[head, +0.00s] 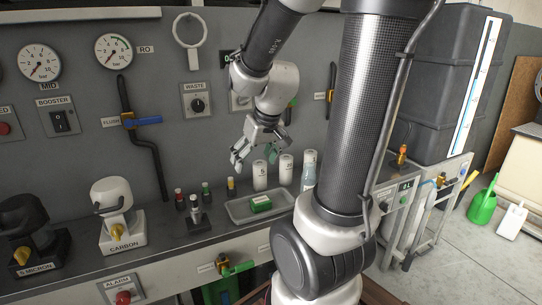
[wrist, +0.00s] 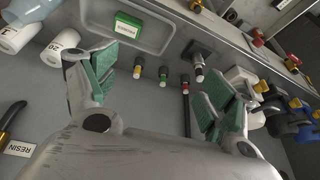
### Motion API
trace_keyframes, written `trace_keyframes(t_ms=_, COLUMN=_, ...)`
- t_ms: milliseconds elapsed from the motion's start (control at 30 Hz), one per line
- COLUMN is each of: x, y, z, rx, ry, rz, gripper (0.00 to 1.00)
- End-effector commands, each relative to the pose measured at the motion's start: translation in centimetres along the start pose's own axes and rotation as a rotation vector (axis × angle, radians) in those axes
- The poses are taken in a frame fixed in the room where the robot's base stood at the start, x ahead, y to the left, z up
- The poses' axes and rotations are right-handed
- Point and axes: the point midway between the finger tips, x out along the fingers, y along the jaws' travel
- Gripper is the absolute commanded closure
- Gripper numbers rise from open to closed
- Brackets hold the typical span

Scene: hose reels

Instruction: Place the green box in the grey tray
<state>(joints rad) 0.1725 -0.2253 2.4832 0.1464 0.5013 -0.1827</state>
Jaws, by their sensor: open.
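The green box (head: 260,203) lies inside the grey tray (head: 238,209) on the bench, with bare tray floor on either side of it. In the wrist view the green box (wrist: 130,25) sits in the grey tray (wrist: 163,32) at the top of the picture. My gripper (head: 255,155) is above and behind the tray in the head view, apart from the box. In the wrist view my gripper (wrist: 155,80) has its green-padded fingers spread wide, with nothing between them.
White bottles (head: 260,175) stand behind the tray. Small vials with coloured caps (head: 195,202) stand to its left. The white carbon filter housing (head: 118,210) is further left. The wall behind carries gauges, valves and switches.

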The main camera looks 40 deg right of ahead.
Motion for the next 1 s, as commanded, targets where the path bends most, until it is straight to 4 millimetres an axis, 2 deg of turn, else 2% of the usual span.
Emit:
trace_keyframes(t_ms=33, x=-2.7, y=-1.2, z=0.8, rx=-0.027, ry=0.011, rz=-0.009, gripper=0.16)
trace_keyframes(t_ms=100, x=-5.6, y=-2.2, z=2.5, rx=-0.052, ry=0.006, rz=-0.014, gripper=0.16)
trace_keyframes(t_ms=200, x=-8.9, y=-3.0, z=5.1, rx=-0.08, ry=-0.002, rz=-0.012, gripper=0.16)
trace_keyframes(t_ms=333, x=-11.4, y=-3.3, z=7.7, rx=-0.097, ry=-0.01, rz=-0.003, gripper=0.16)
trace_keyframes(t_ms=500, x=-12.6, y=-3.2, z=9.2, rx=-0.102, ry=-0.017, rz=0.004, gripper=0.16)
trace_keyframes(t_ms=1000, x=-12.6, y=-3.2, z=9.2, rx=-0.102, ry=-0.018, rz=0.004, gripper=0.16)
